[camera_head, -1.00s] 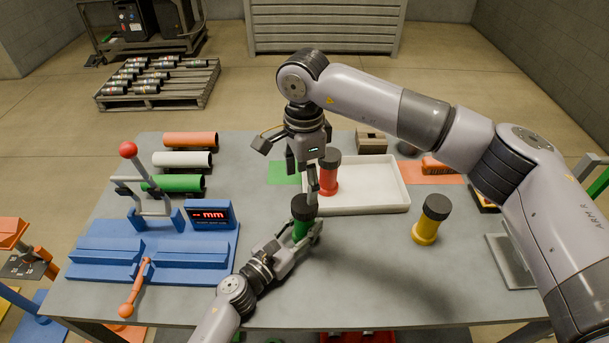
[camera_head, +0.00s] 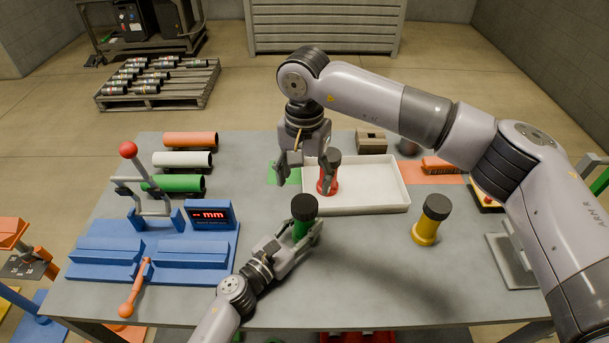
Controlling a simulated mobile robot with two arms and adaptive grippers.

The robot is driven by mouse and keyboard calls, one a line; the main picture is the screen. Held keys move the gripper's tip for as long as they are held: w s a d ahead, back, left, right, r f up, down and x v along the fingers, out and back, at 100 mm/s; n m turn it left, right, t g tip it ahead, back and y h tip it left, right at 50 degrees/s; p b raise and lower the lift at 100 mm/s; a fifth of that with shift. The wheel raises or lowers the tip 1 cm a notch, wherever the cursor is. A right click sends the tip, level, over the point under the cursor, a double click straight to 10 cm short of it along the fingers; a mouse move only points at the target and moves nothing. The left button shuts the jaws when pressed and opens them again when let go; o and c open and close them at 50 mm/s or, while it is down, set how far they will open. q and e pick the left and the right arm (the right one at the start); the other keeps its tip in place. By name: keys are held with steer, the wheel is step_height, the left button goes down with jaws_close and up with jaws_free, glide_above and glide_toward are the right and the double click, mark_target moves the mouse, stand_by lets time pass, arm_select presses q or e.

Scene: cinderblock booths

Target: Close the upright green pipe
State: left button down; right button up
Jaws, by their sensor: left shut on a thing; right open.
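The upright green pipe (camera_head: 300,230) stands near the middle of the table with a black cap (camera_head: 304,206) on its top. My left gripper (camera_head: 306,238) is shut on the green pipe from the lower left and hides its lower part. My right gripper (camera_head: 307,180) is open and empty, above and behind the green pipe and apart from its cap.
The white tray (camera_head: 375,203) lies behind the pipe. A capped yellow pipe (camera_head: 425,231) stands at right. A blue fixture (camera_head: 150,250) with a lever and display (camera_head: 209,215) fills the left. Orange, white and green pipes (camera_head: 173,184) lie at back left. The front right table is clear.

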mark_target(305, 203)
step_height(305, 203, down, 8)
steer(key=shift+r, duration=0.1)
stand_by(0.4)
steer(key=shift+c, duration=0.4)
